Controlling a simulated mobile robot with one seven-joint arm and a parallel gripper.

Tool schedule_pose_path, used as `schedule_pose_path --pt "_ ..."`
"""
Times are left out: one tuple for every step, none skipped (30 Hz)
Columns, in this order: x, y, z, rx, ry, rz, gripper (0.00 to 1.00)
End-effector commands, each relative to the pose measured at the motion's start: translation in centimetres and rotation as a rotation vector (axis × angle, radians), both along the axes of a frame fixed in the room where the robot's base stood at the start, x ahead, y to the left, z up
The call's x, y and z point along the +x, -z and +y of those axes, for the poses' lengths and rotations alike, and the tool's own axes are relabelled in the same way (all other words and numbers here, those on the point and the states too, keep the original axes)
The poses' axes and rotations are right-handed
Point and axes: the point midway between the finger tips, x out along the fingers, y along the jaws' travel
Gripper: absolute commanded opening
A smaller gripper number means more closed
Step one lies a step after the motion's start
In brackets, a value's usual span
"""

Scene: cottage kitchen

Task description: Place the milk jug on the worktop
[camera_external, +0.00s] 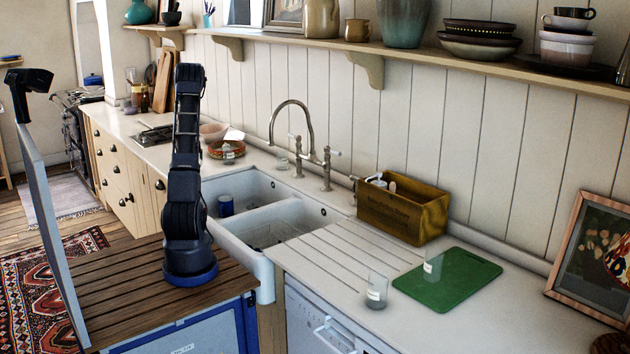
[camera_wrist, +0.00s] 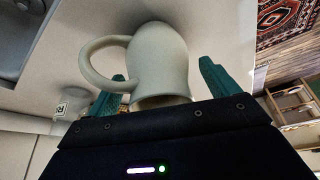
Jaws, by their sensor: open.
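A cream milk jug (camera_wrist: 160,55) with a loop handle on its left shows in the wrist view. It is against the pale worktop (camera_wrist: 65,45); I cannot tell whether it rests fully on it. My gripper (camera_wrist: 162,75) is open, with its two teal fingers spread on either side of the jug. The left finger is by the handle, partly behind it; contact is not clear. In the external view my arm stands upright and hides the gripper and this jug. The worktop (camera_external: 520,292) runs along the wall there.
A labelled glass jar (camera_wrist: 72,103) is left of the jug in the wrist view. In the external view, a double sink (camera_external: 285,218), tap (camera_external: 325,165), wooden crate (camera_external: 405,212), green board (camera_external: 447,280) and glass (camera_external: 376,292) occupy the worktop. A shelf (camera_external: 420,52) runs above.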

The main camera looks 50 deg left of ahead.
Motion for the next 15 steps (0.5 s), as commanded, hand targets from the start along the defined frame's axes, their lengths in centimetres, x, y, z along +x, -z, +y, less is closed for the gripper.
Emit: schedule_pose_path --pt "0.0 -0.1 0.0 0.0 0.0 0.0 0.87" --pt "0.0 -0.2 0.0 0.001 0.0 0.0 0.87" --pt "0.0 -0.3 0.0 0.001 0.0 0.0 0.87" --pt "0.0 -0.5 -0.1 0.001 0.0 0.0 0.87" --pt "0.0 -0.8 -0.2 0.002 0.001 0.0 0.87" --pt "-0.1 -1.2 -0.3 0.002 0.001 0.0 0.87" --pt "-0.1 -1.6 -0.4 0.003 0.001 -0.001 0.87" --pt "-0.2 -2.1 -0.6 0.003 0.001 -0.001 0.87" --pt "-0.3 -2.7 -0.9 0.003 0.002 -0.001 0.87" --pt "-0.3 -3.2 -1.1 0.003 0.002 -0.001 0.87" --pt "-0.4 -3.8 -1.3 0.004 0.002 -0.002 0.87" --pt "-0.5 -4.5 -1.5 0.004 0.002 -0.002 0.87" --pt "-0.6 -5.0 -1.8 0.003 0.001 -0.002 0.87" --pt "-0.8 -5.6 -2.0 0.003 0.0 -0.002 0.87" --pt "-0.9 -6.3 -2.3 0.002 -0.001 -0.002 0.87"
